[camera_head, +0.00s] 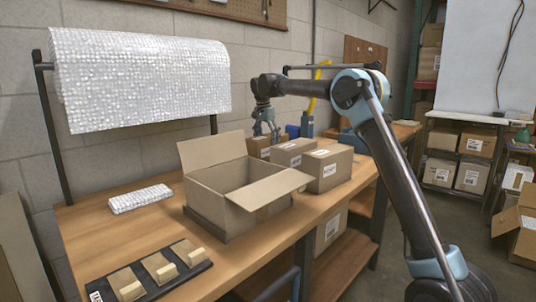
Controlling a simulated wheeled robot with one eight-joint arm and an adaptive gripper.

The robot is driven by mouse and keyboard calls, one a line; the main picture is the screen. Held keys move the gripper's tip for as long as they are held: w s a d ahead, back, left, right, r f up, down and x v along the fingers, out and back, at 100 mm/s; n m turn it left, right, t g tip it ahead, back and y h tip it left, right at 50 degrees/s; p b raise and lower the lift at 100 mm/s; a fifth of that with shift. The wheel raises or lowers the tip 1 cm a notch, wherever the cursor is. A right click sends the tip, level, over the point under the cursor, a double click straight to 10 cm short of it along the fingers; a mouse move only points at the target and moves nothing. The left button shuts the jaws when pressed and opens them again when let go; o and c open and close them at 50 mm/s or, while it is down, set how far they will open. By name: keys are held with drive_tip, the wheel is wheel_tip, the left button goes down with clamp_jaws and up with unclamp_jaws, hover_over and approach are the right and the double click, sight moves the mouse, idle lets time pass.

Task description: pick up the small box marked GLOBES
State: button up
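Several closed cardboard boxes stand in a row at the back of the workbench. The smallest box (257,148) is at the left, partly hidden behind the open carton. Beside it are a middle-sized box (291,154) and a larger box (328,170) with white labels. The print on the labels is too small to read, so I cannot tell which is marked GLOBES. My gripper (266,138) points down just above the small boxes at the left of the row. Its fingers look apart, with nothing visible between them. I cannot tell whether they touch a box.
An open empty carton (218,206) stands in front of the boxes. Bubble wrap hangs on a rack (140,75) at left, and a wrapped packet (140,198) lies below. A black tray (101,291) holds several parts in front. A blue item stands behind the boxes.

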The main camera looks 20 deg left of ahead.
drive_tip(key=c, duration=1.3)
drive_tip(key=shift+r, duration=0.1)
